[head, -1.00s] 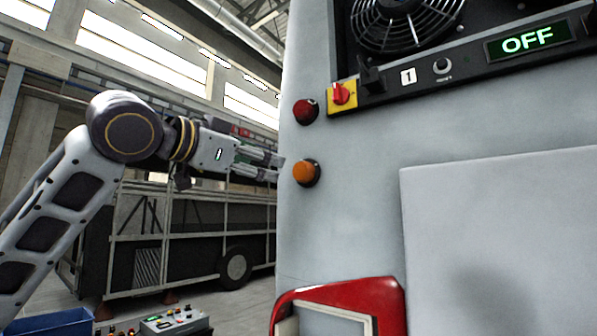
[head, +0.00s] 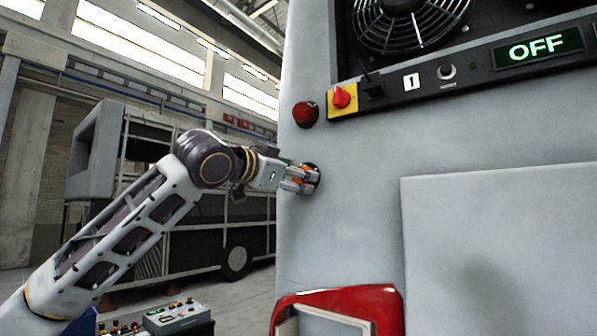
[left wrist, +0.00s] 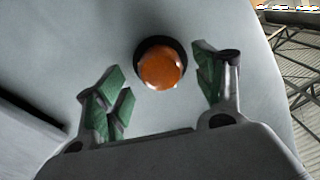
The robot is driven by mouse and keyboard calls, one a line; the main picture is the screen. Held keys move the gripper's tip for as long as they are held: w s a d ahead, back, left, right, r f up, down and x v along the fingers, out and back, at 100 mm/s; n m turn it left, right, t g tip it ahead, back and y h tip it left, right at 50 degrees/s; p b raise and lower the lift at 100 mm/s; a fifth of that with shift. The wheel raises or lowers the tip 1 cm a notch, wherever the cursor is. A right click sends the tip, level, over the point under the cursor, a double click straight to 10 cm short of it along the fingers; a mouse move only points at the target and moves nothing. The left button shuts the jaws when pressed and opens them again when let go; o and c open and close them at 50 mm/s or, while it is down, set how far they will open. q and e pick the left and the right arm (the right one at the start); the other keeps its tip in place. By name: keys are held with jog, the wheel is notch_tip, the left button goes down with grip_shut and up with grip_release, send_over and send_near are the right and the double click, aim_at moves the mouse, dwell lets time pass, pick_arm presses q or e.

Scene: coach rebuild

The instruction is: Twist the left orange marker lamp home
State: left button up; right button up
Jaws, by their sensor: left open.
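The orange marker lamp (left wrist: 161,68) sits in a dark round base on the grey coach panel, below the red lamp. In the head view the orange lamp (head: 306,172) is mostly hidden behind my left gripper (head: 299,178). In the left wrist view my left gripper (left wrist: 158,92) is open, with its green-padded fingers on either side of the lamp. Gaps show between both fingers and the lamp there. My right gripper is in neither view.
A red lamp (head: 305,113) sits just above, beside a red switch on a yellow plate (head: 342,99). A display reading OFF (head: 538,47) and a fan (head: 411,19) are at the upper right. A red-framed part (head: 384,297) is below. A control box (head: 178,318) stands at lower left.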

pick_arm(q)
jog(key=shift+x, duration=0.9)
jog(key=c, duration=1)
jog(key=shift+m, duration=0.3)
jog(key=m, duration=1.1)
jog(key=shift+f+m, duration=0.1)
jog(key=shift+m, duration=0.2)
jog(key=o, duration=1)
